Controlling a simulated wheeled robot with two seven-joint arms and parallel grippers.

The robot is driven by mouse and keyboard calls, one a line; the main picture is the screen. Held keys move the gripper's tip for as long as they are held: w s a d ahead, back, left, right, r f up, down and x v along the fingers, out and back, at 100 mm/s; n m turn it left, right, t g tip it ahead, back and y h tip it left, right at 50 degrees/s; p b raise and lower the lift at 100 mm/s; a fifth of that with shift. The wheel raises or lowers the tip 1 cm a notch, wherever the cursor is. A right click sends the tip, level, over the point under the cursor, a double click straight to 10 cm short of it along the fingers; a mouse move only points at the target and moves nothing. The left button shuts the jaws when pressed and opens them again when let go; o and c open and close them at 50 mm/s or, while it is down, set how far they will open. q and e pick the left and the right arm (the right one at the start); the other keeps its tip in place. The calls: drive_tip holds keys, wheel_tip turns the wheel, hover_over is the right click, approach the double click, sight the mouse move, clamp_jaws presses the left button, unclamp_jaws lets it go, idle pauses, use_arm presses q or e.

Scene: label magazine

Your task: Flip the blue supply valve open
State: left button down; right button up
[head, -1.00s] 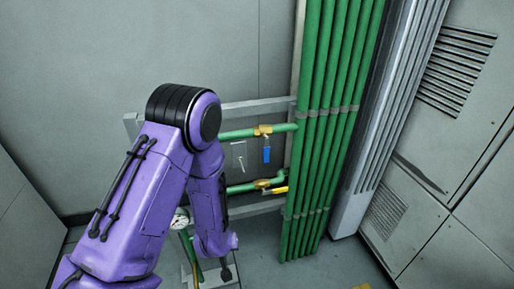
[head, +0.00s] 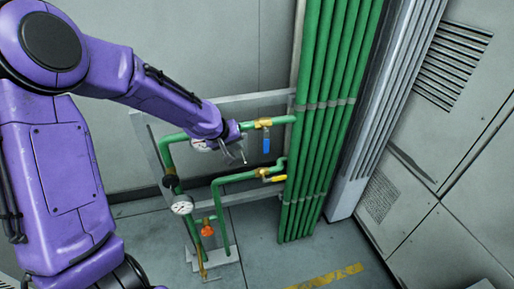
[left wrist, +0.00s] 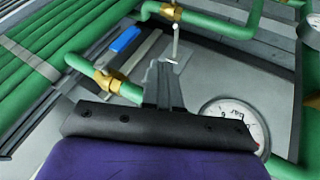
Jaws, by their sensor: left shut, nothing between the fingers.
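The blue valve handle (head: 266,144) hangs straight down from its brass valve body (head: 263,123), across the upper horizontal green pipe. In the left wrist view the blue handle (left wrist: 125,39) and brass body (left wrist: 107,80) show left of the fingers. My left gripper (head: 240,155) is shut and empty, left of the blue handle and apart from it. Its closed fingers (left wrist: 163,85) show in the middle of the left wrist view. My right gripper is in neither view.
A second valve with a yellow handle (head: 272,178) sits on the lower pipe. A pressure gauge (head: 182,205) and a red-orange knob (head: 207,229) are lower left. Vertical green pipes (head: 318,130) stand close to the right. Another gauge (left wrist: 235,118) is right of the fingers.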

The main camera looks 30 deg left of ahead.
sight(266, 146)
use_arm(q)
drive_tip(key=x, duration=0.6)
drive_tip(key=shift+w+f, duration=0.15)
drive_tip(key=w+d, duration=0.1)
drive_tip(key=w+d+p, duration=0.1)
drive_tip(key=w, duration=0.1)
drive_tip(key=shift+w+d+f, duration=0.3)
drive_tip(key=shift+f, duration=0.05)
